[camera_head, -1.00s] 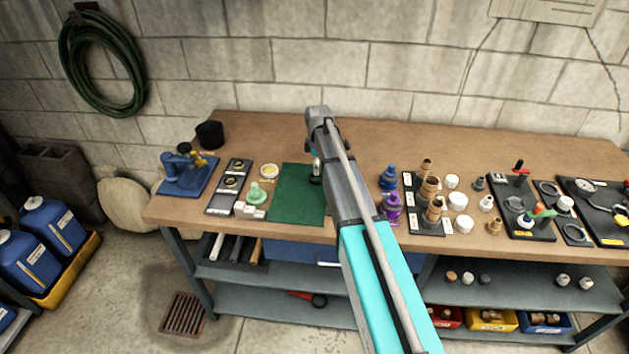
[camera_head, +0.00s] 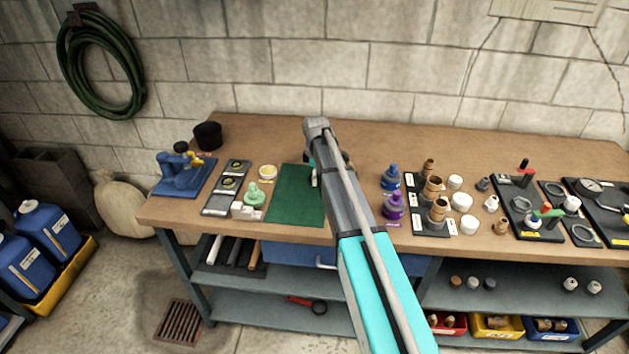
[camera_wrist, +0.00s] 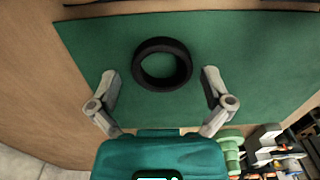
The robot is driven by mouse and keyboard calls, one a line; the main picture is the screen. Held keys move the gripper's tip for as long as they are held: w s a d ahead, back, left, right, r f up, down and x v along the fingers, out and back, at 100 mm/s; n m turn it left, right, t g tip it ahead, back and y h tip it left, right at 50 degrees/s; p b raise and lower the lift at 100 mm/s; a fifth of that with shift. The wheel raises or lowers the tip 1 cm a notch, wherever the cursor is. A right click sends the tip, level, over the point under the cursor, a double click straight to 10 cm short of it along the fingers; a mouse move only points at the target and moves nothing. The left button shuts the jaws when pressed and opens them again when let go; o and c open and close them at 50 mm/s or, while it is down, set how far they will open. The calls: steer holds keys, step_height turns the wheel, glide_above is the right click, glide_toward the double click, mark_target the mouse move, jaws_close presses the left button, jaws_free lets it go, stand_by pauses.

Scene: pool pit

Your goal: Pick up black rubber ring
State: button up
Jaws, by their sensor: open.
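The black rubber ring (camera_wrist: 183,72) lies flat on the green mat (camera_wrist: 259,60) in the wrist view. My gripper (camera_wrist: 160,82) is open, with one grey finger on each side of the ring and its near edge between the fingertips. The fingers look apart from the ring; how high they are above the mat is hard to tell. In the head view the green mat (camera_head: 292,198) shows on the bench, but my arm hides the ring and most of the gripper.
On the wooden bench (camera_head: 265,138), a green bottle (camera_head: 254,196) and small white blocks stand left of the mat. A blue bottle (camera_head: 391,176) and a purple bottle (camera_head: 393,206) stand right of my arm. The back of the bench is mostly clear.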

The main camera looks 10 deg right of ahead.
steer(key=c, duration=0.7)
steer(key=shift+r, duration=0.15)
step_height(320, 180, up, 2)
steer(key=shift+r+p, duration=0.1)
steer(key=shift+p, duration=1.15)
steer(key=s+r+p, duration=0.3)
steer(key=s, duration=0.1)
steer(key=s+a+r+p, duration=0.1)
steer(key=s+r+p, duration=0.3)
steer(key=s, duration=0.1)
steer(key=s+r+p, duration=0.3)
steer(key=s, duration=0.2)
steer(key=shift+a+r, duration=0.25)
steer(key=shift+a, duration=0.15)
